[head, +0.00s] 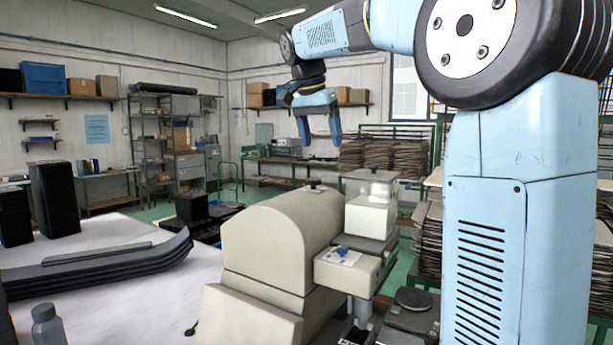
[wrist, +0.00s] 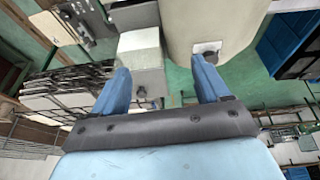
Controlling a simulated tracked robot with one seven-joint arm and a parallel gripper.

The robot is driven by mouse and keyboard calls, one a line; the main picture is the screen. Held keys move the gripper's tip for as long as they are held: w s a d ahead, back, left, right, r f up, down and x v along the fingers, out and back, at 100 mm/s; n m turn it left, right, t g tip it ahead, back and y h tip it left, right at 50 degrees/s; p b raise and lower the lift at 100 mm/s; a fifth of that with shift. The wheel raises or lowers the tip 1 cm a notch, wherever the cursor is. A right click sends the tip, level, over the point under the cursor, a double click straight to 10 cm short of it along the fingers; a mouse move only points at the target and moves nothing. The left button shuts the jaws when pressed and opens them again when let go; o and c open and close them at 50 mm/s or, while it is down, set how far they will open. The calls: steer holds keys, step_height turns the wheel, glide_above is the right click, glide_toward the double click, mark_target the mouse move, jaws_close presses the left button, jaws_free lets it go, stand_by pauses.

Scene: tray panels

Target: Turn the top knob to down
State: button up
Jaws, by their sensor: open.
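A beige machine with a rounded housing (head: 275,240) stands in the middle of the head view. A small dark knob (head: 314,184) sits on top of this housing. A blue knob (head: 341,250) sits on a pale plate on the lower front block. I cannot tell which one the task calls the top knob. My gripper (head: 321,138) is open and empty, fingers down, above and apart from the machine. In the wrist view, my gripper's blue fingers (wrist: 160,85) are spread. A dark knob (wrist: 206,49) on the rounded housing shows near the right finger.
A pale see-through box (head: 371,205) with a small dark knob on its lid stands right of the housing. Stacked dark curved sheets (head: 100,268) and a grey bottle (head: 48,325) are on the white table at left. The air around my gripper is clear.

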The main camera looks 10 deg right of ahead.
steer(key=w+a+r+m+g+h, duration=0.15)
steer(key=w+m, duration=0.25)
steer(key=w, duration=0.6)
steer(key=m+g, duration=0.1)
steer(key=m, duration=0.4)
glide_toward(312, 179)
steer(key=x, duration=0.8)
steer(key=shift+w+d+f, duration=0.1)
steer(key=shift+d, duration=0.1)
steer(key=c, duration=1)
steer(key=shift+a, duration=0.3)
steer(key=shift+d, duration=0.2)
